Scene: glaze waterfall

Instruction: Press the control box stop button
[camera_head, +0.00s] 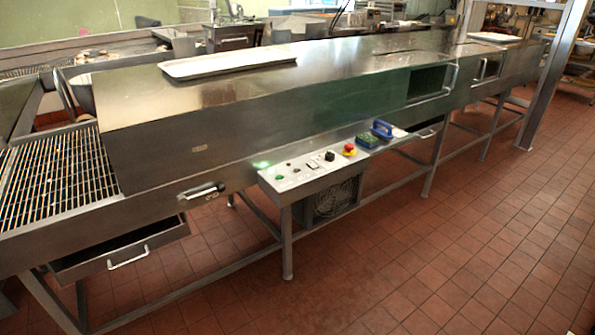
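The control box (297,186) is a pale metal panel mounted on the front side of the long steel machine. A red mushroom-shaped stop button (349,148) on a yellow base sits near its right end. Several small dark knobs or buttons and a black switch (330,156) lie in a row to its left. A green light (262,164) glows at the left end. Neither of my grippers is in view, and nothing covers the panel.
The long steel machine (240,105) crosses the view, with a white tray (228,62) on top. A blue container (382,129) sits right of the control box. A drawer (120,250) sticks out at lower left. The red tiled floor (440,260) in front is clear.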

